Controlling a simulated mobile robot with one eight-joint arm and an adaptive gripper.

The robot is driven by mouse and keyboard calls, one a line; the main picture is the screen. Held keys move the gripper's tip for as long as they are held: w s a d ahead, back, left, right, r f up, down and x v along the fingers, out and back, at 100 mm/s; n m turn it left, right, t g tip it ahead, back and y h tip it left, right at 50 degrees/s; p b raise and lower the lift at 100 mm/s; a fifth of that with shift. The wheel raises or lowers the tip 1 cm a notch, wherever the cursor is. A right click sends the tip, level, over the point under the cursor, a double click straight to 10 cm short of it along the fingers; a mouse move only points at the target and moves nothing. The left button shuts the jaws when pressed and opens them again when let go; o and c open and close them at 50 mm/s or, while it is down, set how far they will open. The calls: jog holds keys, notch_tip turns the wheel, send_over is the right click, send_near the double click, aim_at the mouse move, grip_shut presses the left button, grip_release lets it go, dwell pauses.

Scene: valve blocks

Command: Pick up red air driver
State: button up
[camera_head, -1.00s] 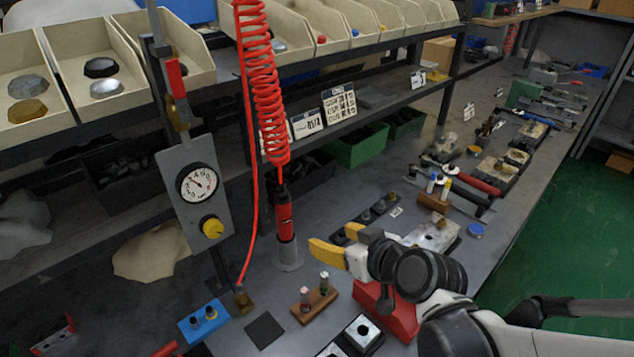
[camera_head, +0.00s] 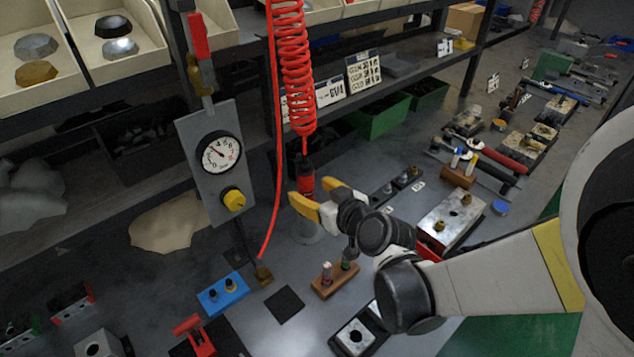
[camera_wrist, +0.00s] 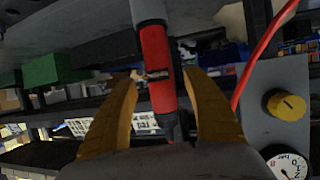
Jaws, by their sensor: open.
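The red air driver (camera_head: 305,178) hangs upright below a coiled red hose (camera_head: 293,75), over a grey round holder (camera_head: 304,230) on the bench. My gripper (camera_head: 315,200) is at the driver's lower half, its yellow fingers open around it. In the wrist view the driver (camera_wrist: 158,75) stands between the two open yellow fingers (camera_wrist: 160,105), with visible gaps on both sides. The driver's lower part is partly hidden by the fingers in the head view.
A grey panel with a gauge (camera_head: 219,153) and yellow knob (camera_head: 234,200) stands left of the driver. A blue block (camera_head: 223,293) and a brown block with fittings (camera_head: 334,280) sit in front. A green bin (camera_head: 380,118) is behind.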

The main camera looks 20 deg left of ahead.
jog(key=x, duration=0.3)
jog(key=shift+f+b, duration=0.15)
jog(key=shift+b, duration=0.2)
jog(key=shift+c, duration=0.5)
grip_shut()
jog(key=shift+r, duration=0.2)
